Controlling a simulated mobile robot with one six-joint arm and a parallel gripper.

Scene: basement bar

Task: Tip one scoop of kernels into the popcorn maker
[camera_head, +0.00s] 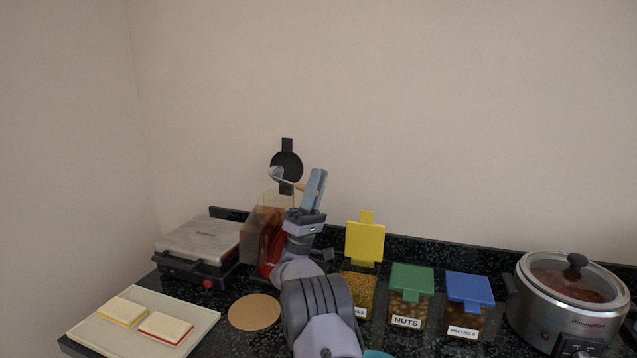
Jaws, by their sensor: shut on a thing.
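My gripper (314,188) is raised above the counter, shut on the wooden handle of a small metal scoop (277,174). The scoop's bowl is to the left of the fingers, in front of a round black lid (288,160) that stands upright. Whether kernels are in the bowl is too small to tell. The popcorn maker (265,265), red with an amber see-through hood (254,236), stands below the scoop, partly hidden by my arm. The kernel bin (359,287) is right of my arm, its yellow lid (365,242) raised; yellow kernels show inside.
Bins of nuts (405,312) and pretzels (464,318) have green and blue lids, both shut. A slow cooker (567,308) stands at the right. A sandwich press (198,249), a board (115,333) with two sandwiches and a round tan mat (254,312) are at the left.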

